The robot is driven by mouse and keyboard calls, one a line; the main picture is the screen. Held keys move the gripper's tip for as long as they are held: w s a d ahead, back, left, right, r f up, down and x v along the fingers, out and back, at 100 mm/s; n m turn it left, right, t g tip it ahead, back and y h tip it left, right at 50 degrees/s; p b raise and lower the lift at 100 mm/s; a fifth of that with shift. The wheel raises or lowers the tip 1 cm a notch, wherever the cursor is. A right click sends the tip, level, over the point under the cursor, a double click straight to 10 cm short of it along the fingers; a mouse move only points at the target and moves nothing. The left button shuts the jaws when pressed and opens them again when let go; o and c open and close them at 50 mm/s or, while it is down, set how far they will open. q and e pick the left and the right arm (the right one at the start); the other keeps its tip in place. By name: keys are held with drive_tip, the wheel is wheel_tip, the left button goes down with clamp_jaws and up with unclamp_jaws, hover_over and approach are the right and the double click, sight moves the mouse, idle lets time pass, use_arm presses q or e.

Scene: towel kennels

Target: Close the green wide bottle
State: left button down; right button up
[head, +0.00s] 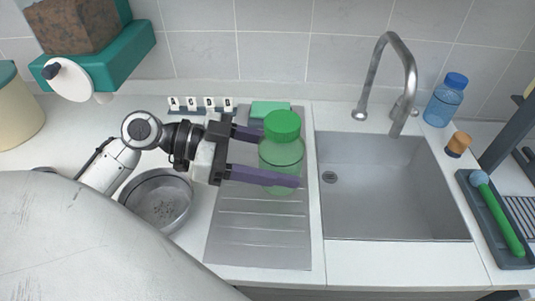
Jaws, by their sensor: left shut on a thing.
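The green wide bottle (282,158) stands upright on the ribbed steel drainboard, left of the sink. Its body is see-through green. A solid green lid (282,125) sits on its top; whether it is screwed tight I cannot tell. My left gripper (281,158) reaches in from the left, with one purple finger behind the bottle and one in front of it, shut on the bottle's body. My right gripper is not in view.
The empty sink (390,190) with its tap (395,60) lies to the right. A metal bowl (160,225) stands below my left arm. A green sponge-like block (270,108) lies behind the bottle. A blue-capped bottle (444,102) and a green brush (500,218) are at the right.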

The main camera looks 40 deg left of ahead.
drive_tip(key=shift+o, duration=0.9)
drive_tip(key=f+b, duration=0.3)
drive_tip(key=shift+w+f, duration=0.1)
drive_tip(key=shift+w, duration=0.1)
use_arm(q)
drive_tip(key=w+a+r+b, duration=0.1)
drive_tip(key=w+a+r, duration=0.2)
drive_tip(key=w+a, duration=0.6)
drive_tip(key=shift+w+a+m+g+h, duration=0.15)
drive_tip(key=shift+a+m+g+h, duration=0.15)
drive_tip(key=shift+a+m+g, duration=0.1)
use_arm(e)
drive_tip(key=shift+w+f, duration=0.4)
use_arm(q)
drive_tip(key=shift+f, duration=0.1)
drive_tip(key=shift+f, duration=2.5)
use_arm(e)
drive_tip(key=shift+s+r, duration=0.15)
